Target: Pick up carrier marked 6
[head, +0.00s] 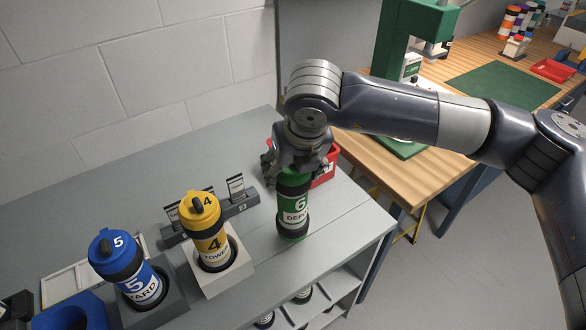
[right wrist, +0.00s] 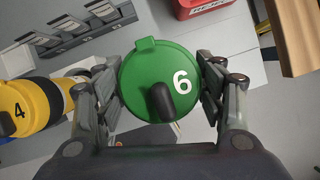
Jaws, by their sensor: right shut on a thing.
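The green carrier marked 6 (head: 293,208) is upright at the right part of the grey bench in the head view. Its green lid with a white 6 and a dark knob fills the middle of the right wrist view (right wrist: 160,82). My right gripper (head: 297,165) comes from above and is shut on the carrier's upper part, one finger on each side of the lid in the right wrist view (right wrist: 160,90). Whether the carrier's base touches the bench I cannot tell. My left gripper is not clearly in view.
A yellow carrier marked 4 (head: 207,236) and a blue carrier marked 5 (head: 128,270) stand in holders to the left. A card rack (head: 236,205) and a red bin (head: 328,166) are close by. A wooden table (head: 440,170) with a green machine (head: 412,35) lies beyond.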

